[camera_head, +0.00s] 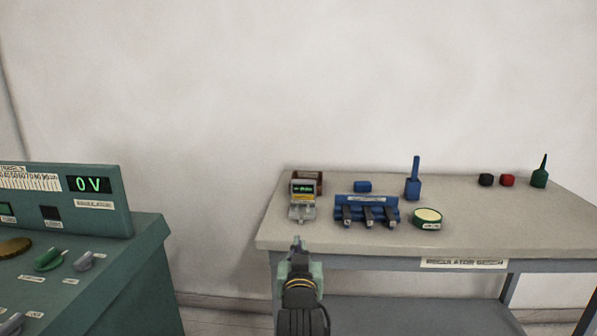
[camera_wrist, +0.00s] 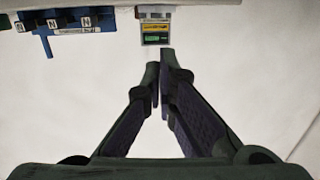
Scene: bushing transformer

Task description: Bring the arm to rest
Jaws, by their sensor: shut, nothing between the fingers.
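My gripper (camera_head: 297,246) is in front of the bench's front left edge in the head view, with my wrist below it. In the wrist view my gripper (camera_wrist: 159,72) shows its two fingers with the tips close together. It is shut and empty. Beyond the tips, apart from them, is a small meter (camera_wrist: 155,32) with a green display and a yellow label. The same meter (camera_head: 303,190) stands on the bench (camera_head: 470,230) in the head view. My gripper touches nothing that I can see.
On the bench are a blue rack (camera_head: 366,208) with dark clips, a green-rimmed round tin (camera_head: 427,218), a blue holder (camera_head: 413,187), a black knob (camera_head: 486,180), a red knob (camera_head: 507,180) and a green bottle (camera_head: 540,177). A green console (camera_head: 140,262) reading 0 V stands at left.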

